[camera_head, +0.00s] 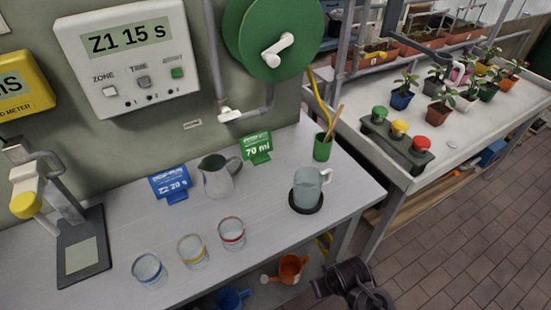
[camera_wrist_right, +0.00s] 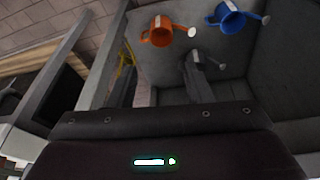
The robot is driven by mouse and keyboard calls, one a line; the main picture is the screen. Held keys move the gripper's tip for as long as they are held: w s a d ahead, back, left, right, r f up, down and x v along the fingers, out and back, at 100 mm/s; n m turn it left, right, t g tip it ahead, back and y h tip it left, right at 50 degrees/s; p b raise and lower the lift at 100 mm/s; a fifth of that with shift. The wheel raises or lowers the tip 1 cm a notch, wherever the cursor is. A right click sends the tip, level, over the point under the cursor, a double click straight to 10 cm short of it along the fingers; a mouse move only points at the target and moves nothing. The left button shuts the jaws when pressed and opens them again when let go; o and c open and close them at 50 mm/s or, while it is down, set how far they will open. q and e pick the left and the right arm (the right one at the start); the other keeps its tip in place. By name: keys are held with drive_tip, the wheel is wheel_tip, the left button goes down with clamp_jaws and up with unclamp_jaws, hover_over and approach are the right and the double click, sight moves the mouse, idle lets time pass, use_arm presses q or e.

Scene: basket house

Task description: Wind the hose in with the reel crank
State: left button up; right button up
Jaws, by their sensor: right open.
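The green hose reel (camera_head: 250,30) is mounted on the wall at the top of the head view, its upper edge cut off. Its white crank (camera_head: 278,50) sits on the reel's face, and no gripper is near it. A yellow hose (camera_head: 319,97) hangs down to the right of the reel; yellow also shows below the table edge (camera_head: 325,241) and in the right wrist view (camera_wrist_right: 125,68). My right gripper (camera_head: 352,287) is dark, open and empty at the bottom of the head view, low beside the table and well below the crank. My left gripper is not in view.
The grey table (camera_head: 110,282) holds several glasses, a pitcher (camera_head: 217,176), a mug (camera_head: 309,188) and a green cup (camera_head: 322,147). Orange (camera_head: 291,268) and blue (camera_head: 232,298) watering cans are below. A plant bench (camera_head: 480,125) with buttons stands right. The brick floor (camera_head: 470,240) is clear.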

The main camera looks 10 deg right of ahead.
drive_tip(key=w+r+t, duration=0.2)
drive_tip(key=w+r, duration=0.1)
drive_tip(key=r, duration=0.5)
drive_tip(key=w+r+t, duration=0.1)
drive_tip(key=w+r, duration=0.3)
drive_tip(key=r, duration=0.3)
drive_tip(key=n+t+y, duration=0.2)
drive_tip(key=t+y, duration=0.5)
drive_tip(key=t, duration=0.3)
approach(276, 63)
drive_tip(key=x, duration=0.3)
drive_tip(key=p+x, duration=0.2)
drive_tip(key=x, duration=0.4)
drive_tip(key=shift+w+a+r, duration=0.1)
drive_tip(key=shift+r, duration=0.1)
drive_tip(key=shift+w+a+f, duration=0.1)
drive_tip(key=shift+w+a, duration=0.1)
drive_tip(key=shift+w, duration=0.3)
clamp_jaws()
